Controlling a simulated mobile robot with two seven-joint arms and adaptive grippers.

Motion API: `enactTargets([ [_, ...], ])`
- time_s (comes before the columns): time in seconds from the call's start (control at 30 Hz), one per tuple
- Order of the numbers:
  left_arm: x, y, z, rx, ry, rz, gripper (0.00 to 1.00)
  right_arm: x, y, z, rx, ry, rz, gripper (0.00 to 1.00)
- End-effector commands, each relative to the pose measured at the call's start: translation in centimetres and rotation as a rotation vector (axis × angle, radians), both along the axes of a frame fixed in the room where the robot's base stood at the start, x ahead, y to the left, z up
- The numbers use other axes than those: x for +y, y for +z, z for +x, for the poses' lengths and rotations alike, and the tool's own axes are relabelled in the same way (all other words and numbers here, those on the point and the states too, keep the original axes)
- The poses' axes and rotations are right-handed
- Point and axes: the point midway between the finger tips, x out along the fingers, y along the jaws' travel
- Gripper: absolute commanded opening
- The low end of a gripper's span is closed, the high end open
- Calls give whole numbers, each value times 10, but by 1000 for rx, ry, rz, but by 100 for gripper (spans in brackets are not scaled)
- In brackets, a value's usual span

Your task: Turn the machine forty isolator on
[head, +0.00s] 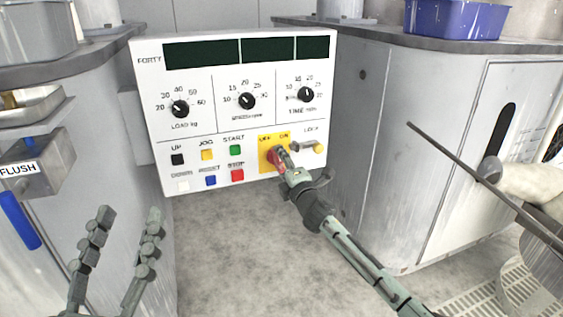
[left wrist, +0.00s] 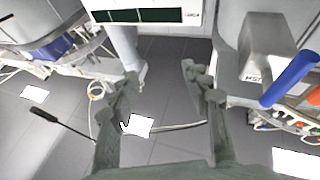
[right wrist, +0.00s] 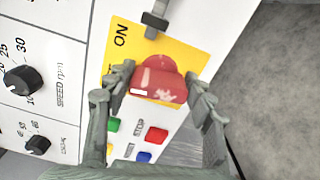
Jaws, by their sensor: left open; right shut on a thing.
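The machine forty panel (head: 222,125) is a white box marked FORTY. At its lower right a yellow plate (head: 264,142) carries OFF and ON labels and the red isolator knob (head: 274,156). My right gripper (head: 282,158) is at the knob, its fingers partly covering it in the head view. In the right wrist view its fingers stand on both sides of the red knob (right wrist: 160,82) and are shut on it. A white mark shows on the knob, but I cannot tell clearly which label it points to. My left gripper (head: 128,217) is open and empty, low at the left.
Dials and coloured push buttons, including a red stop button (head: 237,175), sit left of the isolator. A lock fitting (head: 318,148) is close on its right. Grey cabinets flank the panel; a flush box (head: 40,165) with a blue handle is far left.

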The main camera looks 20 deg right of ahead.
Motion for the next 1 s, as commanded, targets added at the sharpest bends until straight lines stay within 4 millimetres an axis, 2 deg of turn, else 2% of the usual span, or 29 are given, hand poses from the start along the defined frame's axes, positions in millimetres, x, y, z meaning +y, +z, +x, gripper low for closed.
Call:
enactTargets([
  [0.17,-1,-4,2,39,-2,14,48,0,-1,0,7,-1,169,24],
  [0.37,2,-27,9,144,9,69,48,0,-1,0,13,-1,360,24],
  [0.7,21,-80,21,381,54,186,48,1,-3,0,25,-2,667,24],
  [1.0,43,-123,20,574,95,272,48,1,-4,0,30,-1,859,24],
])
